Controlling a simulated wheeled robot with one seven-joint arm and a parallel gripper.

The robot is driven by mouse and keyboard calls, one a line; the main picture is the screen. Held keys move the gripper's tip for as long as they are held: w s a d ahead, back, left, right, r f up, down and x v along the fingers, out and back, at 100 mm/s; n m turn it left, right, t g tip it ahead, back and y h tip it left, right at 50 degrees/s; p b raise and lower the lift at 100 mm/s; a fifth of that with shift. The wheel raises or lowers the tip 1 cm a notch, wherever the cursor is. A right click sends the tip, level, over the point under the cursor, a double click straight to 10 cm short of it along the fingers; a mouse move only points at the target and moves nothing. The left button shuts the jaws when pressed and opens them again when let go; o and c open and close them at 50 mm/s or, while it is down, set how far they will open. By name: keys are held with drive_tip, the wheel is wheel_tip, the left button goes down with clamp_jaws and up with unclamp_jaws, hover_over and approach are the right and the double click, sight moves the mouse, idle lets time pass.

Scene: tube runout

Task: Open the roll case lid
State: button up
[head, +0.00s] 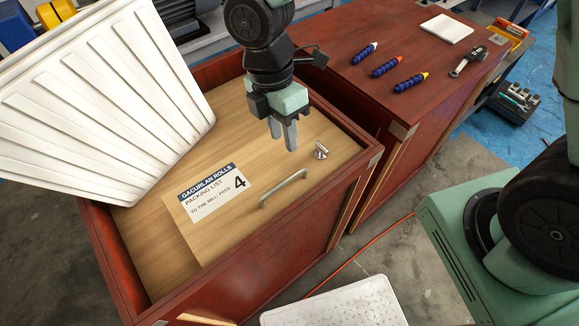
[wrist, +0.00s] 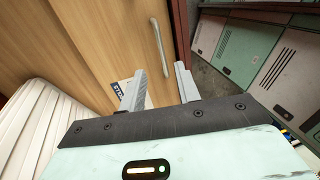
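The roll case (head: 277,238) is a large dark-red wooden box. Its light-wood lid (head: 247,117) lies flat inside the rim, with a grey bar handle (head: 284,189) near the front right. The handle also shows in the wrist view (wrist: 160,48). A printed packing-list label with a 4 (head: 213,190) is on the lid, left of the handle. My gripper (head: 284,141) points down above the lid, behind the handle and apart from it. In the wrist view its two fingers (wrist: 160,84) are spread with nothing between them.
A white ribbed tub (head: 105,95) covers the lid's left back part; contact is unclear. A small metal piece (head: 320,151) is on the lid beside the handle. A red cabinet (head: 425,60) with several blue tubes stands behind right. A white-topped step (head: 335,305) is in front.

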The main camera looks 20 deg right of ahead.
sight(291, 176)
drive_tip(key=f, duration=0.3)
drive_tip(key=s+f, duration=0.1)
drive_tip(key=f, duration=0.3)
drive_tip(key=s+f, duration=0.1)
drive_tip(key=f, duration=0.2)
drive_tip(key=shift+d+f, duration=0.15)
drive_tip(key=shift+d, duration=0.25)
clamp_jaws()
